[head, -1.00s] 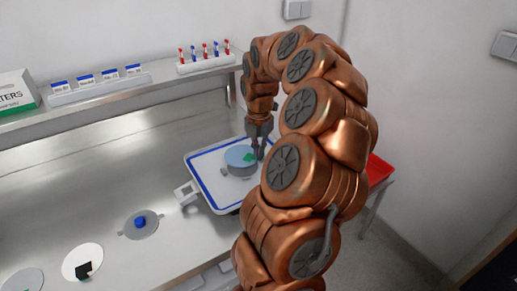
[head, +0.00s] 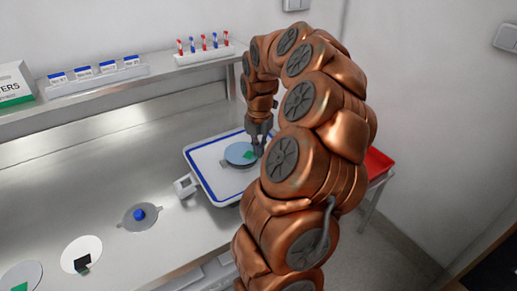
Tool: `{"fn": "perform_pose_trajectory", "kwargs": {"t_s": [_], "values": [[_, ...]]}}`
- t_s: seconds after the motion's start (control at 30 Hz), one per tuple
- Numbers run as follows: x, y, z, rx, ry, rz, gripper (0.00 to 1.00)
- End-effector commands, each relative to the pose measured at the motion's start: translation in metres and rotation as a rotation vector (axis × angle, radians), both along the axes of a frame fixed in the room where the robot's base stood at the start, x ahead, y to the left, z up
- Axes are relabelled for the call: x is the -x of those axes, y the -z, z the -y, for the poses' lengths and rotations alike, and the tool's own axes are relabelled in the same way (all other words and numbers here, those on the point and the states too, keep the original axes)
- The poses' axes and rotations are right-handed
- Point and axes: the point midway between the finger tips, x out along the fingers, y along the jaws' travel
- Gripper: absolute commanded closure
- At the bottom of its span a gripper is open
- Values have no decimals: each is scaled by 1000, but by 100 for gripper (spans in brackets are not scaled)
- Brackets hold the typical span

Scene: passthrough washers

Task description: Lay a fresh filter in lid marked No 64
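A pale blue disc (head: 240,153) with a green tab (head: 249,155) is over the white blue-edged tray (head: 205,163) in the middle of the head view. My gripper (head: 257,152) points down at the right edge of the disc, beside the green tab. The fingers are small and dark; I cannot tell whether they grip the tab. A grey edge shows just below the disc. No No 64 mark is readable on it. A grey round piece with a blue knob (head: 139,214) lies on the steel bench, left of the tray.
A white disc with a black tab (head: 81,254) and another with a green tab (head: 21,275) lie at lower left. The shelf holds a box (head: 13,82), a label holder (head: 97,80) and a tube rack (head: 205,55). A red bin (head: 377,163) stands right of my arm.

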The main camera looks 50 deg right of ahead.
Motion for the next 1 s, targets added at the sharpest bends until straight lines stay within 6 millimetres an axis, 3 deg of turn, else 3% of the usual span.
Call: {"fn": "perform_pose_trajectory", "kwargs": {"t_s": [1.0], "values": [[0, 12, 1, 0, 0, 0, 100]]}}
